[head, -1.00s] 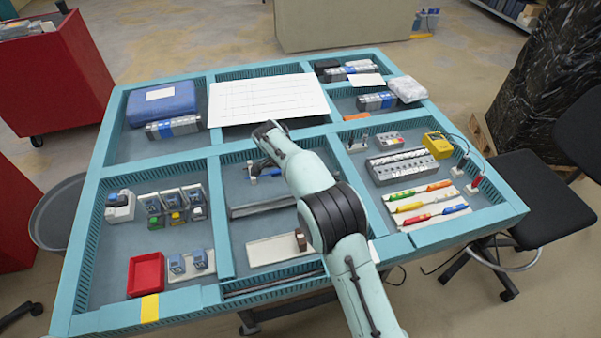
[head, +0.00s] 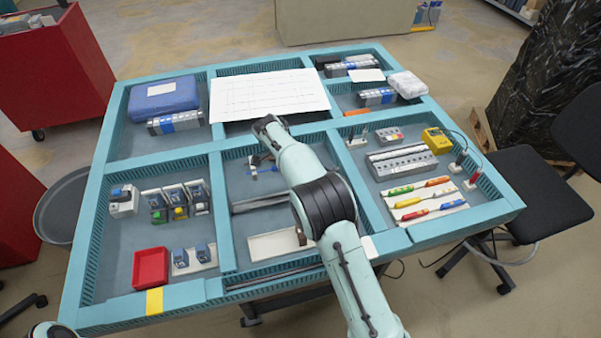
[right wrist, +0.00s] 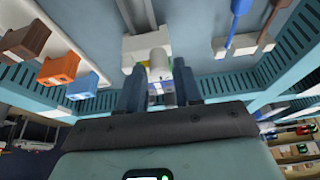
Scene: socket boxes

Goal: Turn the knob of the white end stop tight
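The white end stop (right wrist: 137,54) is at the top middle of the right wrist view, on a pale rail. Its round white knob (right wrist: 158,66) lies between the two dark fingers of my right gripper (right wrist: 161,86), with little or no gap on either side. I cannot tell whether the fingers press on it. In the head view the right gripper (head: 263,160) reaches down into the middle front compartment, partly hidden by my arm, beside a small white part (head: 254,160). My left gripper is out of view.
Orange (right wrist: 57,69), brown and blue blocks stand to the left in the right wrist view. Teal compartment walls (right wrist: 285,70) rise close by.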

